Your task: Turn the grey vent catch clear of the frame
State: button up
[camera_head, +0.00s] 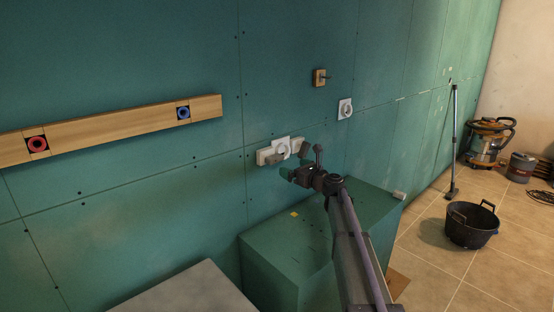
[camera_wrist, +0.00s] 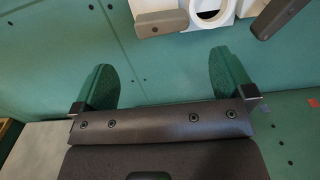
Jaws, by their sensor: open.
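A white vent fitting with a round opening (camera_head: 282,148) is on the green wall, with a white block at each side. The wrist view shows its ring (camera_wrist: 208,10) at the top edge, partly cut off. A grey-brown bar (camera_wrist: 160,21) lies level across the left white block. Another grey-brown bar (camera_wrist: 278,18) slants at the upper right. I cannot tell which bar is the catch. My gripper (camera_wrist: 163,80) is open and empty, its green fingertips below the fitting and apart from both bars. In the head view my gripper (camera_head: 292,173) is just below the fitting.
A green box (camera_head: 270,262) stands against the wall below my gripper. A wooden rail (camera_head: 100,124) with red and blue rings is at left. A black bucket (camera_head: 471,228) stands on the floor.

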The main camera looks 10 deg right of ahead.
aim_at(278, 160)
jog(key=x, duration=1.1)
jog(key=shift+d+f, duration=0.1)
jog(key=shift+d, duration=0.05)
jog(key=shift+c, duration=0.5)
jog(key=c, duration=0.7)
